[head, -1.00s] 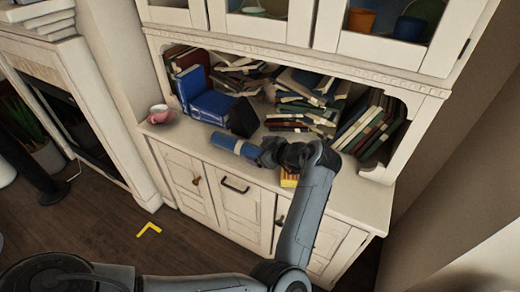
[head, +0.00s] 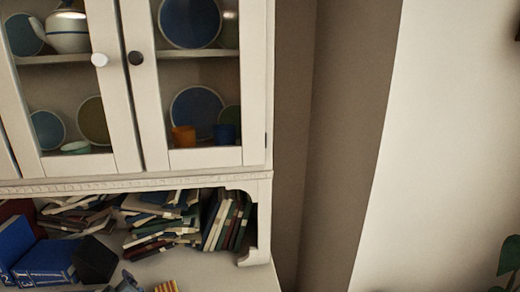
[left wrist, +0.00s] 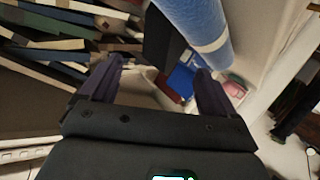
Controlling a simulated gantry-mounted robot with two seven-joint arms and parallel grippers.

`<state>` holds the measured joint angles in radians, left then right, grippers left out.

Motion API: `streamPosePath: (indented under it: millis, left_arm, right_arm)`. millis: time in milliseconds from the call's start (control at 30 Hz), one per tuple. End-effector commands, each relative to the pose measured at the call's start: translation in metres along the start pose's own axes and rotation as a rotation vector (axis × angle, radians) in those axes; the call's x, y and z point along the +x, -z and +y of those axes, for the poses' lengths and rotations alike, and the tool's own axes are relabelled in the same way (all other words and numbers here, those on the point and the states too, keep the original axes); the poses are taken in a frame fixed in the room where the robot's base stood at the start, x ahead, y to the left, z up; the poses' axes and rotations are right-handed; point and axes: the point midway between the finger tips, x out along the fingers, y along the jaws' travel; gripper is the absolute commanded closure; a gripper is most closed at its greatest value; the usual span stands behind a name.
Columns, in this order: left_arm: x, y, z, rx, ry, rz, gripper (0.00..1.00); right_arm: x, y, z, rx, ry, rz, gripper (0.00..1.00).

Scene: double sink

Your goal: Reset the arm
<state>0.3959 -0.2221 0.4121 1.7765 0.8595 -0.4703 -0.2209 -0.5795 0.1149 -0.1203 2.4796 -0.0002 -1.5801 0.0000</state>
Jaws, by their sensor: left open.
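In the left wrist view my left gripper (left wrist: 157,88) is open, its two dark fingers apart with nothing between them. A blue cylinder (left wrist: 200,22) with a pale band is close by, beyond the right finger; I cannot tell if they touch. A black block (left wrist: 162,38) hangs into view beyond the gap. In the head view only a small dark grey-blue piece shows at the bottom edge, and I cannot tell if it is the gripper or the cylinder. My right gripper is in neither view.
The hutch shelf holds piled books (head: 160,222), upright books (head: 228,220), blue books (head: 45,262) and a black block (head: 95,260). Glass cabinet doors (head: 200,85) with dishes are above. Bare wall (head: 340,130) stands right.

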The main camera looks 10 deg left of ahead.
Motion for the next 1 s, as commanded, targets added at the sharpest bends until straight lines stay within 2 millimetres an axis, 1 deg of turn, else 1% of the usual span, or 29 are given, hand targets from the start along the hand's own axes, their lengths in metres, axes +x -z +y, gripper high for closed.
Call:
streamPosePath:
  millis: [33,67,167,267,300,367,400,467,500,567,600,667,700,767,800,833,867,1000]
  left_arm:
    - [-0.011,-0.005,0.001,0.072,-0.08,-0.033,0.1]
    - [-0.019,-0.011,0.004,0.115,-0.129,-0.061,0.1]
    - [-0.054,-0.041,0.009,0.275,-0.28,-0.176,0.1]
    - [-0.103,-0.081,0.003,0.462,-0.41,-0.322,0.1]
    - [-0.125,-0.098,-0.004,0.541,-0.453,-0.387,0.1]
    - [-0.161,-0.122,-0.018,0.663,-0.511,-0.486,0.1]
    - [-0.183,-0.137,-0.03,0.734,-0.539,-0.548,0.1]
    - [-0.214,-0.154,-0.048,0.836,-0.573,-0.632,0.1]
    - [-0.233,-0.163,-0.061,0.897,-0.591,-0.683,0.1]
    - [-0.259,-0.173,-0.079,0.981,-0.611,-0.753,0.1]
    - [-0.275,-0.178,-0.092,1.034,-0.621,-0.795,0.1]
    - [-0.298,-0.184,-0.11,1.108,-0.635,-0.855,0.1]
    - [-0.312,-0.186,-0.122,1.157,-0.642,-0.893,0.1]
    - [-0.334,-0.188,-0.141,1.229,-0.651,-0.948,0.1]
    - [-0.348,-0.188,-0.153,1.275,-0.657,-0.984,0.1]
    - [-0.352,-0.175,-0.146,1.274,-0.656,-0.981,0.1]
    - [-0.354,-0.166,-0.14,1.268,-0.656,-0.977,0.1]
    - [-0.365,-0.138,-0.126,1.265,-0.655,-0.975,0.1]
  right_arm:
    - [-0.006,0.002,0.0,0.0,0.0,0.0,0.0]
    - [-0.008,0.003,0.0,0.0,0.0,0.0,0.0]
    - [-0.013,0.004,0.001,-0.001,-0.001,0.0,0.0]
    - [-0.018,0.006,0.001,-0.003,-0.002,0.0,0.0]
    - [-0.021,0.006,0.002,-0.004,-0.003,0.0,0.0]
    - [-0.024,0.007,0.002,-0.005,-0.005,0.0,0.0]
    - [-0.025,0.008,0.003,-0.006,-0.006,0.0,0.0]
    - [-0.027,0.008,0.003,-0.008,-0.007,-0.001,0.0]
    - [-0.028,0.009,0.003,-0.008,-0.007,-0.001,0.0]
    - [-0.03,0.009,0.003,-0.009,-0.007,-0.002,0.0]
    - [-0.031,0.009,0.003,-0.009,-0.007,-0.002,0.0]
    - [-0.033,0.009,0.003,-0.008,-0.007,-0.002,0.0]
    - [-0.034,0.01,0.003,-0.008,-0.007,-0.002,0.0]
    - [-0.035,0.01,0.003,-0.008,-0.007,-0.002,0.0]
    - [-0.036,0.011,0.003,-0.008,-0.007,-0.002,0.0]
    - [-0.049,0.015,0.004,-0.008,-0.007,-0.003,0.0]
    - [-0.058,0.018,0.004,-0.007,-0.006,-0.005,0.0]
    - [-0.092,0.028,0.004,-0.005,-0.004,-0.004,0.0]
